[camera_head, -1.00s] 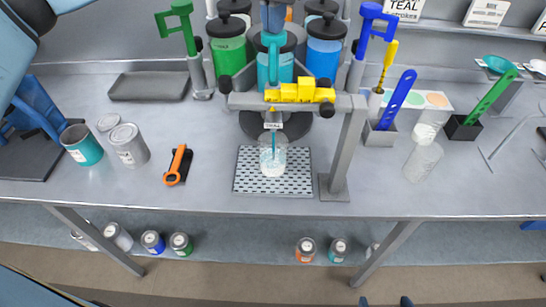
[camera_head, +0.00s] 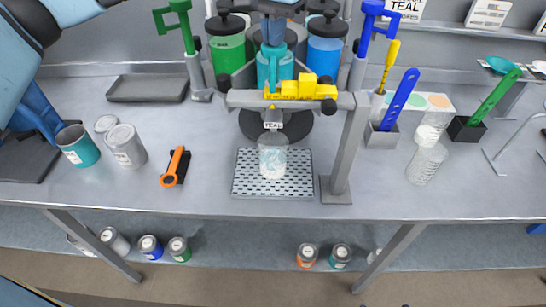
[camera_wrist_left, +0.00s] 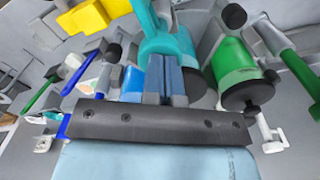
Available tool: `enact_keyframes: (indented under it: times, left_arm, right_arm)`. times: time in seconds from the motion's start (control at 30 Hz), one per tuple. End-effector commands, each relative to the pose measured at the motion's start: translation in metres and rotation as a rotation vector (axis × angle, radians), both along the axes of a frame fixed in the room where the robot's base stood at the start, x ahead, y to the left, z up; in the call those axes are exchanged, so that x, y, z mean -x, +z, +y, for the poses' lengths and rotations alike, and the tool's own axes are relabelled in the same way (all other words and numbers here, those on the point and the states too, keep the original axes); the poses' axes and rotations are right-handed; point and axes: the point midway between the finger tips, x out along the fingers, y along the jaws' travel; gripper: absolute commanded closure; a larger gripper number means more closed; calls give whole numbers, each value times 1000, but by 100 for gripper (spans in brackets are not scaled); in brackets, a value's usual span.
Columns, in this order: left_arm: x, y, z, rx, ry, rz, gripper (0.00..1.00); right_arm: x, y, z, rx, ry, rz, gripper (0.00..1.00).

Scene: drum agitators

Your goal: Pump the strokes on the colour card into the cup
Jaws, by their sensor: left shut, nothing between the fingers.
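The clear cup (camera_head: 272,160) stands upright on the perforated plate under the spout, with pale white stuff inside. A small TEAL label (camera_head: 273,125) hangs above it. The teal pump handle (camera_head: 273,62) stands in front of the dark-lidded canisters. My left gripper (camera_head: 274,35) is shut and empty at the top of this handle. In the left wrist view its blue fingers (camera_wrist_left: 165,78) are together beside the teal handle (camera_wrist_left: 168,42); contact is unclear. A white card with coloured dots (camera_head: 418,101) lies at the right. My right gripper is not in view.
A green canister (camera_head: 227,50) and a blue canister (camera_head: 323,55) flank the teal pump. A grey post (camera_head: 346,150) rises right of the perforated plate (camera_head: 250,185). The front of the bench is clear.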

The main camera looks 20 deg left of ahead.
Motion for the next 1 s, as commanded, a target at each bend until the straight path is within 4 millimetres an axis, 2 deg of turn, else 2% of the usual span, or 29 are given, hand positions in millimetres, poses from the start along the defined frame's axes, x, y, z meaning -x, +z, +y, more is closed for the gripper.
enact_keyframes:
  times: [0.27,1.0]
  left_arm:
    - [0,8,0,0,-1,2,100]
    - [0,61,0,0,0,0,100]
  right_arm:
    - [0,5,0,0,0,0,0]
    - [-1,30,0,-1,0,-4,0]
